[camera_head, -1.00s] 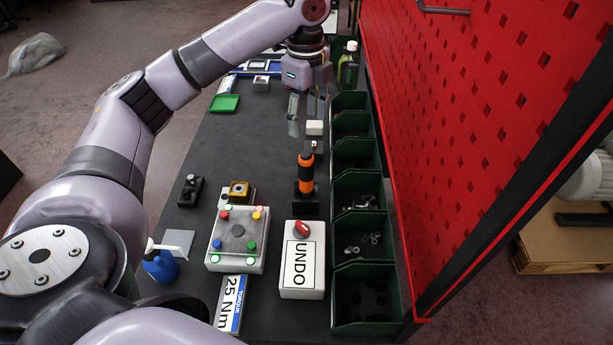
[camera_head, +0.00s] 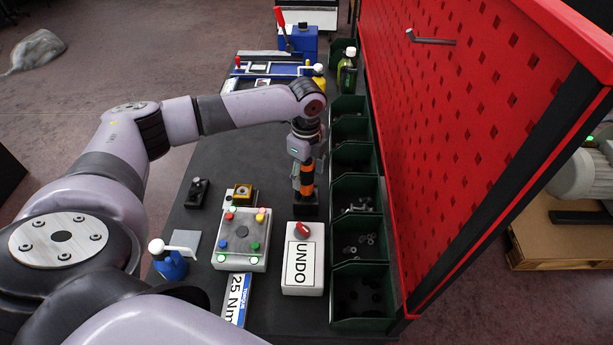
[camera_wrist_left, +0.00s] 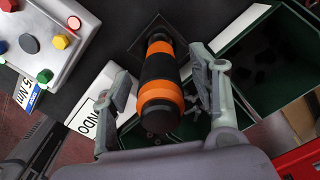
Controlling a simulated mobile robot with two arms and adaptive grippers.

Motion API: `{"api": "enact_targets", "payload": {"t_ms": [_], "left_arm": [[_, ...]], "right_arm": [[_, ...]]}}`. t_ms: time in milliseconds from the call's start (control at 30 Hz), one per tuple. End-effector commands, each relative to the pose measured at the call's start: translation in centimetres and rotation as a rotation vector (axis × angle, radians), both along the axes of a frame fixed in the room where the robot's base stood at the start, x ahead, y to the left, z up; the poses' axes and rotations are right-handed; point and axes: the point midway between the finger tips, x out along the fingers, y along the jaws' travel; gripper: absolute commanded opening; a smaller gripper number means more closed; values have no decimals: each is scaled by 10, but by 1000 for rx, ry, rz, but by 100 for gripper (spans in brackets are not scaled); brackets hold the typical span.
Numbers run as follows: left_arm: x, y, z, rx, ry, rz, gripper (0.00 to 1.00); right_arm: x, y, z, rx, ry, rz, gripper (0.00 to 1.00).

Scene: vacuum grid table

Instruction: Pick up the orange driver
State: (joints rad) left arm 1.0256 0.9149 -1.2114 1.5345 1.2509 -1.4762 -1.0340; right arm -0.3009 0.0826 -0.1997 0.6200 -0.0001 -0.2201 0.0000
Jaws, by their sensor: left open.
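The orange driver (camera_head: 307,177), banded orange and black, stands upright in a dark square base (camera_head: 306,205) on the table. It also shows large in the left wrist view (camera_wrist_left: 160,82). My left gripper (camera_head: 304,180) is at the driver from above. In the left wrist view my left gripper (camera_wrist_left: 165,88) is open, with one finger on each side of the driver and a visible gap at each side. The driver's lower end is partly hidden in the base. My right gripper is not in view.
Green bins (camera_head: 358,238) run along the right side below the red pegboard (camera_head: 470,120). The white UNDO box (camera_head: 303,275) and a button box (camera_head: 240,240) stand nearer. A blue bottle (camera_head: 170,262) is at the left.

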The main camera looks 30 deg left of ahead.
Motion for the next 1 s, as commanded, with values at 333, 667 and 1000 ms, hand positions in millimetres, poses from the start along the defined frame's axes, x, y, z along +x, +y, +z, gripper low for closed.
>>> {"api": "enact_targets", "payload": {"t_ms": [333, 667, 1000], "left_arm": [[0, 0, -7, 0, -1, -1, 52], [0, 0, -7, 0, -1, -1, 30], [0, 0, -7, 0, -1, -1, 8]], "right_arm": [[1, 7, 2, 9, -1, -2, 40], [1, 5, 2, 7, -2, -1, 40], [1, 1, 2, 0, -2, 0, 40]]}}
